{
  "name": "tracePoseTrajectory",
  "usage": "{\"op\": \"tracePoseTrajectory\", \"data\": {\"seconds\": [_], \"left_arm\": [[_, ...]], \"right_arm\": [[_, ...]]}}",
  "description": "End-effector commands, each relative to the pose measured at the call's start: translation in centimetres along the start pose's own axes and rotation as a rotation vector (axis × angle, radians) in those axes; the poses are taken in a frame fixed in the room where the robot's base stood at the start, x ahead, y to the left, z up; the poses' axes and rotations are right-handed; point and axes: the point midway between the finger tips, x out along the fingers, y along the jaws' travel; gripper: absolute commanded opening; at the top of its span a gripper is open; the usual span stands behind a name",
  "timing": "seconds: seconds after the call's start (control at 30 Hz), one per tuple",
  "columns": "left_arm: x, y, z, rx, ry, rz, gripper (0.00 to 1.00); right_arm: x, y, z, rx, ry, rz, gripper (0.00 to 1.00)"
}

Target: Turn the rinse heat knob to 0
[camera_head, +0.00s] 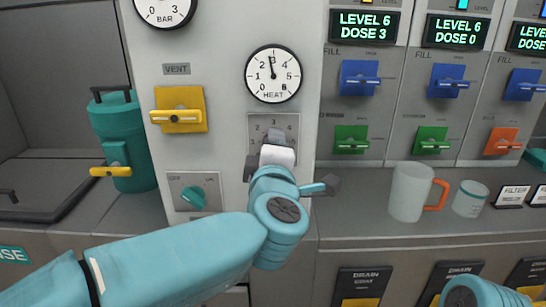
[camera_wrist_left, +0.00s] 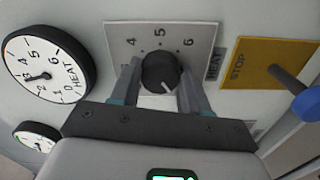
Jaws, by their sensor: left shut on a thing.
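The black heat knob (camera_wrist_left: 161,72) sits on a grey numbered plate (camera_wrist_left: 120,42) marked 4, 5 and 6 along the visible edge in the left wrist view. My left gripper (camera_wrist_left: 160,85) has its two fingers on either side of the knob and is shut on it. A white mark on the knob points towards the lower right of that view. In the head view my left gripper (camera_head: 277,152) covers the knob, and 2, 3 and 4 show on the plate (camera_head: 257,124). The heat gauge (camera_head: 273,74) above it has its needle near 3. My right gripper is out of view.
Left of the knob are a yellow vent handle (camera_head: 180,110) and a teal knob (camera_head: 192,197). To the right are blue, green and orange levers, a white mug (camera_head: 408,192) and a cup (camera_head: 469,199) on the counter. A yellow stop plate (camera_wrist_left: 252,62) is nearby.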

Motion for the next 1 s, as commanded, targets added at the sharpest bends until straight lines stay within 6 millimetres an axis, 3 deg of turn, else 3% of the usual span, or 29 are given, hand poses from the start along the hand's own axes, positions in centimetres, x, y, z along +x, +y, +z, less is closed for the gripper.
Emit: {"op": "tracePoseTrajectory", "data": {"seconds": [0.4,0.93,0.97,1.0], "left_arm": [[0.00,0.12,0.04,-0.173,-0.002,0.003,0.15],[0.00,0.24,0.01,-0.197,-0.002,0.004,0.15],[0.00,0.25,0.00,-0.197,-0.002,0.004,0.52],[0.00,0.24,0.00,-0.197,-0.002,0.004,0.65]], "right_arm": [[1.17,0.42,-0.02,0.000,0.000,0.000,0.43],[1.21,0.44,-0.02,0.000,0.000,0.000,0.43],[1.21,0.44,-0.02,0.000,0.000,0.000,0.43],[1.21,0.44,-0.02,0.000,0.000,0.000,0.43]]}}
